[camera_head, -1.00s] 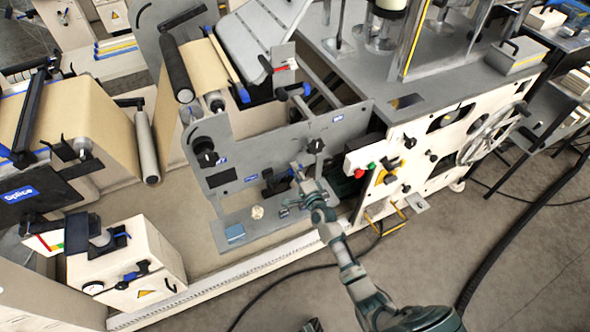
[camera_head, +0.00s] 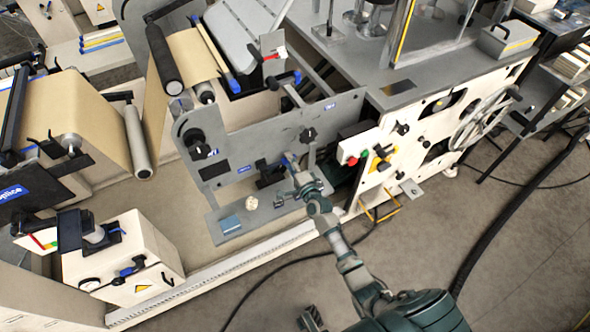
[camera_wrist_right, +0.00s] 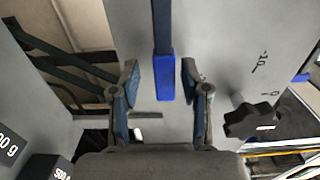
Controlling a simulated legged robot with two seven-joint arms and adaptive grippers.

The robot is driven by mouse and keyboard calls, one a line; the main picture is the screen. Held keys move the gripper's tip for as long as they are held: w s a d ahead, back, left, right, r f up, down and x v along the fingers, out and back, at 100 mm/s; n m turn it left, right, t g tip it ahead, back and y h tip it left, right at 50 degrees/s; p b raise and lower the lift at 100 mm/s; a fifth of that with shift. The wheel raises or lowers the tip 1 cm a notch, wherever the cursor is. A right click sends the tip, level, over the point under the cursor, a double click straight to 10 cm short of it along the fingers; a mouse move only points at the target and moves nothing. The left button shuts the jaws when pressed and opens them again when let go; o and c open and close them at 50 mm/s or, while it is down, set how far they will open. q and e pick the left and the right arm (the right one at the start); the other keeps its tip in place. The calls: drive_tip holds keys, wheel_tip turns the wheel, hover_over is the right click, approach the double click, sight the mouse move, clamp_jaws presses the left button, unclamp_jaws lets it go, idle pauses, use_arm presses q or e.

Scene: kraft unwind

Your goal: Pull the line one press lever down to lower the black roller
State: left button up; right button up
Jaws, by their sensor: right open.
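A lever with a blue grip (camera_wrist_right: 165,78) hangs down the grey panel in the right wrist view. My right gripper (camera_wrist_right: 160,66) is open, with one finger on each side of the grip and a gap on both sides. In the head view my right gripper (camera_head: 297,172) is at the front of the grey machine panel (camera_head: 250,135), below a black knob (camera_head: 308,134). A black roller (camera_head: 163,58) sits at the panel's upper left, beside the brown paper web. A dark part at the bottom edge (camera_head: 312,319) may be my left gripper; its fingers are unclear.
A black star knob (camera_wrist_right: 252,119) is close to the right finger in the wrist view. A white control box with red and green buttons (camera_head: 354,146) stands to the right. Open floor lies in front.

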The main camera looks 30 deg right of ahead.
drive_tip(key=s, duration=1.1)
drive_tip(key=shift+s+d, duration=0.15)
drive_tip(key=shift+d, duration=0.05)
drive_tip(key=shift+f, duration=0.15)
